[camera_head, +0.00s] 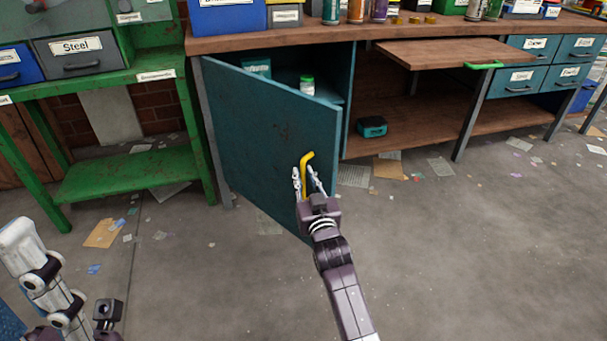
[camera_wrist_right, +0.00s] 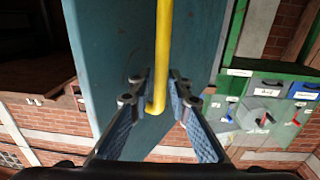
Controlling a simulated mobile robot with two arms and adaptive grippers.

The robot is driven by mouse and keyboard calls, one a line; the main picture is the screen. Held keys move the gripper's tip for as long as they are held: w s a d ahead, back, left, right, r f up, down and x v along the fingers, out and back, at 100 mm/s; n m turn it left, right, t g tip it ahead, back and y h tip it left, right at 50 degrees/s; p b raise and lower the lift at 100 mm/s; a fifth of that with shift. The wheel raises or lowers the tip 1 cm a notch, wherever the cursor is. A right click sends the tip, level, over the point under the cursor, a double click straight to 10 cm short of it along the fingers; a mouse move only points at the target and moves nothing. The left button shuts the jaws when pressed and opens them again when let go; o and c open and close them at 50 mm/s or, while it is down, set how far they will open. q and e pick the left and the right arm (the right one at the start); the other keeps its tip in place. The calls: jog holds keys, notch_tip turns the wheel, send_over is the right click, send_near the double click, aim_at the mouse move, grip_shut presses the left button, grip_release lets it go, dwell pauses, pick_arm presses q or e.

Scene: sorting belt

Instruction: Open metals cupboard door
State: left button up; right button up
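The cupboard door (camera_head: 262,125) is a dark teal panel hinged at its left side. It stands swung out from the cupboard under the workbench, so part of the inside shows. Its yellow handle (camera_head: 306,158) is near the door's free edge. It also shows in the right wrist view as a yellow bar (camera_wrist_right: 163,55). My right gripper (camera_head: 308,176) has one finger on each side of the handle, with gaps visible between the fingers (camera_wrist_right: 158,83) and the bar. Part of my left arm shows at the lower left; its fingers are not seen.
A green rack (camera_head: 130,179) stands left of the door. A wooden board (camera_head: 440,53) juts out at right. The floor before the door is clear except for scattered papers.

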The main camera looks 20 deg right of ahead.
jog(key=s, duration=0.6)
jog(key=shift+s+a, duration=0.25)
jog(key=shift+a, duration=0.05)
